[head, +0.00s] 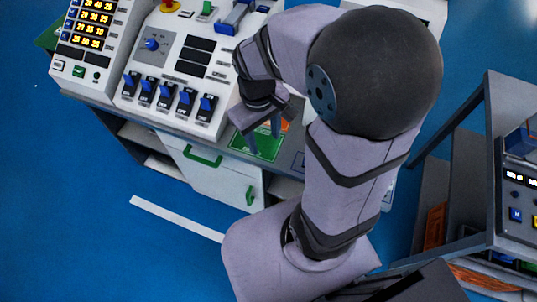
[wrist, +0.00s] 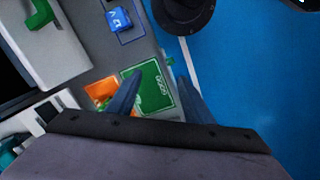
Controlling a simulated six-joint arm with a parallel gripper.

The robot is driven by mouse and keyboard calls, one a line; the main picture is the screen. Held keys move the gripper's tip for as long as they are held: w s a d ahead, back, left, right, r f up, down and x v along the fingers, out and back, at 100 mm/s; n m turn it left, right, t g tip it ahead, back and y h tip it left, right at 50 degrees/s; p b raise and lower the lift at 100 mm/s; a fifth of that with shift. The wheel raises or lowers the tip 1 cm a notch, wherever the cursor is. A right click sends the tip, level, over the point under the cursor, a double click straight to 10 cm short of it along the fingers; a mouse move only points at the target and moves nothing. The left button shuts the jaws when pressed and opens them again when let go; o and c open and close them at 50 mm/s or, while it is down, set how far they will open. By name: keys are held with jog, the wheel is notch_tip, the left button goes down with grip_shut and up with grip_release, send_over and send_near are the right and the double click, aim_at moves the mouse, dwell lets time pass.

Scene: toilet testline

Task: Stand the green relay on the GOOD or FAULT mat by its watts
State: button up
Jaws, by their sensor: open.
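My gripper (wrist: 158,88) is open, its two dark blue fingers apart over the green GOOD mat (wrist: 150,72); I see nothing clearly held between them. In the head view my gripper (head: 264,138) hangs over the same green mat (head: 262,151) on the bench. An orange mat (wrist: 98,88) lies beside the green one and is partly covered; its lettering cannot be read. I cannot identify the green relay for sure. A green part (wrist: 40,14) sits on a pale unit in the wrist view, and a small green piece (head: 207,8) stands on the console in the head view.
A blue block (wrist: 118,19) stands in a blue-outlined square on the bench. The console has blue-and-black switches (head: 168,97) and lit displays (head: 91,30). Green drawer handles (head: 203,156) are below. A dark shelf (head: 462,190) stands right. Blue floor is open at left.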

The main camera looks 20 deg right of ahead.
jog(key=s+m, duration=0.1)
jog(key=s+f+m, duration=0.1)
jog(key=s, duration=0.1)
jog(key=s+a+m, duration=0.1)
jog(key=shift+s+f+y, duration=0.3)
jog(key=shift+s, duration=0.1)
jog(key=shift+r+p, duration=0.65)
jog(key=shift+p, duration=0.05)
dwell(1.5)
